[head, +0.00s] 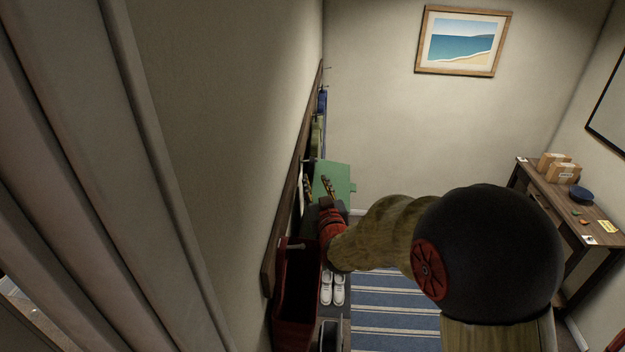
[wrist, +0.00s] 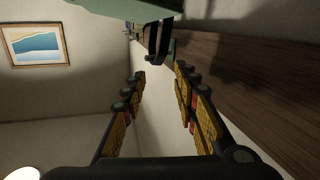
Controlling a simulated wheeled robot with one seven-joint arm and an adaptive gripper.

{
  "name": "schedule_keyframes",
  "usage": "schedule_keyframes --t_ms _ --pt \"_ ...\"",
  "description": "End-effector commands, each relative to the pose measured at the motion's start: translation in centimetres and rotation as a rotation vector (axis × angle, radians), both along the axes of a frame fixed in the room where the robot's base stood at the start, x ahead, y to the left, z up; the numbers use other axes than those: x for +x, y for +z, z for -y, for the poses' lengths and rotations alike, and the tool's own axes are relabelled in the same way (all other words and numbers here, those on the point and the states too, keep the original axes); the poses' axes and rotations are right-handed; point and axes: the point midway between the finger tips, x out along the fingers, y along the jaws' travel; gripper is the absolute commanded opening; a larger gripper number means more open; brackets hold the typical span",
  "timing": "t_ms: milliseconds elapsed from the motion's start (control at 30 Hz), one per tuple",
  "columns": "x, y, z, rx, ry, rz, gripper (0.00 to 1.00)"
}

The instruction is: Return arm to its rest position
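My arm reaches from the lower right of the head view toward the left wall, with a large black joint in front. My gripper (head: 318,184) is at its far end, beside the wall-mounted coat rack (head: 292,186). In the wrist view my gripper (wrist: 160,76) has its two yellow-padded fingers spread apart, with nothing seen between the pads. A green item (head: 336,174) is just beyond the fingers. The green item (wrist: 110,7) also shows at the top of the wrist view, with a dark strap-like part near the fingertips; contact cannot be told.
The wooden rack board (wrist: 255,75) runs close beside the right finger. A dark red item (head: 297,290) hangs or stands below the rack. White shoes (head: 333,287) and a blue striped rug (head: 395,310) are below my arm. A desk (head: 563,199) with boxes stands right.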

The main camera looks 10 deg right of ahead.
Motion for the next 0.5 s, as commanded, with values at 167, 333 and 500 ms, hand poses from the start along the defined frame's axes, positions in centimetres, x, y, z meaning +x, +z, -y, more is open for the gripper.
schedule_keyframes --t_ms 167,333,500 --pt "-1.0 0.5 0.0 0.005 0.001 -0.016 0.30" --pt "-3.4 2.1 0.0 0.025 0.015 -0.132 0.30" --pt "-8.9 3.4 -0.1 0.051 0.029 -0.321 0.30"
